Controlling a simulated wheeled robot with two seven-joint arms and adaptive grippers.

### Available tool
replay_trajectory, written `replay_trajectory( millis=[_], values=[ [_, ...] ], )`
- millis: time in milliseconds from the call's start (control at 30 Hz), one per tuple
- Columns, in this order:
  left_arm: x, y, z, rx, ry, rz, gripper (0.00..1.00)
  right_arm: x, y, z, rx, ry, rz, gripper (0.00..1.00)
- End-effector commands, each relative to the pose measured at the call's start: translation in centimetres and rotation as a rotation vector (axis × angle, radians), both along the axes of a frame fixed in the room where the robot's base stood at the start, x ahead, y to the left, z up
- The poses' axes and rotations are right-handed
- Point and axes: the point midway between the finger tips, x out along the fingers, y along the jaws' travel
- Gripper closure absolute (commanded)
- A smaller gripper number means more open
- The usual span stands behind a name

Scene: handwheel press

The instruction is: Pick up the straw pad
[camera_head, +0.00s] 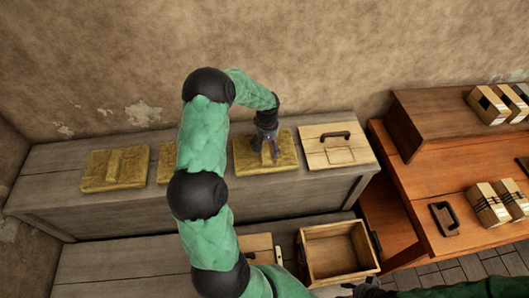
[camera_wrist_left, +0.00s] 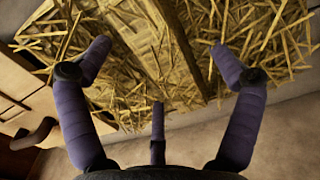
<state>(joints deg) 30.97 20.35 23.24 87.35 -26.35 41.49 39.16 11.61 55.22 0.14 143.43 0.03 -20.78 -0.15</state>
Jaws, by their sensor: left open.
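A square yellow straw pad (camera_head: 247,160) lies on the grey wooden bench against the wall. My left gripper (camera_head: 268,155) is open and points down just above this pad, hiding part of its middle. In the left wrist view the pad (camera_wrist_left: 268,38) fills the top, with a raised ridge running between my spread fingers (camera_wrist_left: 161,66). Nothing is held, and I cannot tell whether the fingers touch the straw. Another straw pad (camera_head: 110,170) lies at the bench's left, and a third (camera_head: 167,158) is partly hidden behind my left arm. My right gripper (camera_head: 370,288) shows only partly at the bottom edge.
A wooden board with a dark handle (camera_head: 327,148) lies right of the pad on the grey bench (camera_head: 215,200). An open wooden box (camera_head: 338,250) stands on the lower front bench. An orange table (camera_head: 445,180) at right bears strapped blocks (camera_head: 490,203) and a handled plate (camera_head: 443,218).

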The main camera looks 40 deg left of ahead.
Motion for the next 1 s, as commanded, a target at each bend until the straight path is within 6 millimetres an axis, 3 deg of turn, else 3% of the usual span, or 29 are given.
replay_trajectory(
  millis=[67,300,400,767,1000],
  values=[
    [0.0,0.0,0.0,0.000,0.000,0.000,0.08,0.0,0.0,0.0,0.000,0.000,0.000,0.60],
    [0.0,0.0,0.0,0.000,0.000,0.000,0.76,0.0,0.0,0.0,0.000,0.000,0.000,0.60],
    [0.0,0.0,0.1,0.000,0.000,0.000,0.87,0.0,0.0,0.0,0.000,0.000,0.000,0.60],
    [0.0,0.0,0.5,-0.001,0.001,0.000,0.88,0.0,0.0,0.0,0.000,0.000,0.000,0.60],
    [0.1,0.0,3.5,0.003,-0.003,0.000,0.88,0.0,0.0,0.2,0.000,0.000,0.000,0.60]
  ],
)
